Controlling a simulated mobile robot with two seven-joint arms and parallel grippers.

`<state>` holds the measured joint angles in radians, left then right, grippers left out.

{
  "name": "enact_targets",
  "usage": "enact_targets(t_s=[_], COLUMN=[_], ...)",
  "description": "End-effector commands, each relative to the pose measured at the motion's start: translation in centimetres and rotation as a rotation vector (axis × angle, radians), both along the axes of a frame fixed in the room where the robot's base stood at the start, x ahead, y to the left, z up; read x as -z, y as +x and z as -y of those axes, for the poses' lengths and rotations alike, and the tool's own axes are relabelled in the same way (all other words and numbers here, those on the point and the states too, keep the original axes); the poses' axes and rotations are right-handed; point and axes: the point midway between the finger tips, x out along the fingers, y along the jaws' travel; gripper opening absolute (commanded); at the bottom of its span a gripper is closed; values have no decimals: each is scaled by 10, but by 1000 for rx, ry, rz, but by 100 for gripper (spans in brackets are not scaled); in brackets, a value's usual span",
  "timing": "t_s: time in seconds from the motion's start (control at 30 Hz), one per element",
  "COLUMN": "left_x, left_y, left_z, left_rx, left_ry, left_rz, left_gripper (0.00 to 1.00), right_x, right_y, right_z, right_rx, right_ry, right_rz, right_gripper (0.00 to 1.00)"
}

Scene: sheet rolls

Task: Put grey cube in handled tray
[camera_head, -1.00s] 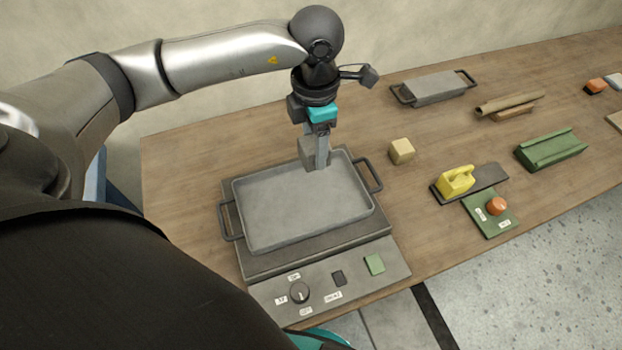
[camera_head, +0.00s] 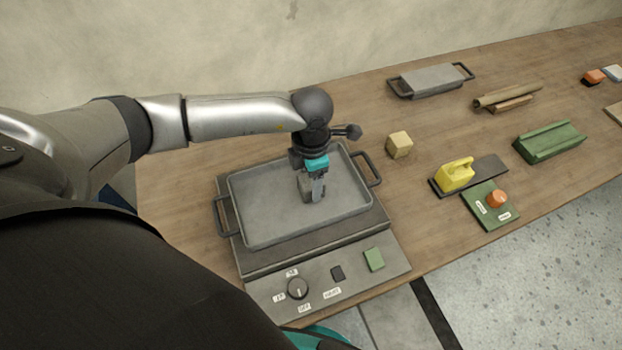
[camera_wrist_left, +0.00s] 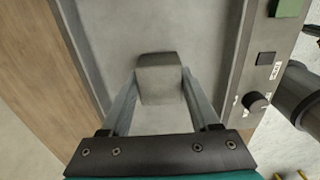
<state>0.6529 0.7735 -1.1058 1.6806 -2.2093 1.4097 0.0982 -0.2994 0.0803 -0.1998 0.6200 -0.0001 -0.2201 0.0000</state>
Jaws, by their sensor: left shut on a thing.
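The handled tray (camera_head: 262,211) is a shallow grey pan with a dark handle at each end, set on a dark appliance. My left gripper (camera_head: 316,196) points down inside the tray's outline, right of its middle. It is shut on the grey cube (camera_head: 306,190), which is partly hidden by the fingers. In the left wrist view the grey cube (camera_wrist_left: 160,80) sits between the two fingers (camera_wrist_left: 160,92), with the tray floor (camera_wrist_left: 110,40) behind it. I cannot tell whether the cube touches the tray floor. My right gripper is not in view.
The appliance (camera_head: 320,272) has a knob and buttons in front. A beige cube (camera_head: 399,145) lies right of the tray. A yellow handled block (camera_head: 455,175), a green plate with an orange knob (camera_head: 497,198), a green channel (camera_head: 550,142) and a lidded grey tray (camera_head: 432,80) stand further right.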

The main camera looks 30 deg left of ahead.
Motion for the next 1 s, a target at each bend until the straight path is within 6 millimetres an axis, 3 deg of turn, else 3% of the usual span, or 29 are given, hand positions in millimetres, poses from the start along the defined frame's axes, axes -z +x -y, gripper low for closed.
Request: enact_targets(t_s=[0.23, 0.27, 0.5, 0.87, 1.0], left_x=[3, 3, 2, -3, -26], left_y=[1, 0, 0, 0, 2], left_z=[0, 0, 0, -1, -1], left_rx=[0, 0, -1, -1, 1], left_ry=[0, 1, 1, 1, 0], left_rz=[1, 1, 1, 1, 6], left_gripper=[1, 64, 91, 92, 92], right_x=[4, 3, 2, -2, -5], right_y=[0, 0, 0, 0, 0], right_z=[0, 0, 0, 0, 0], right_rx=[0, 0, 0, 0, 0], right_ry=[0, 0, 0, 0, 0], right_rz=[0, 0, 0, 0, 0], right_gripper=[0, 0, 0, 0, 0])
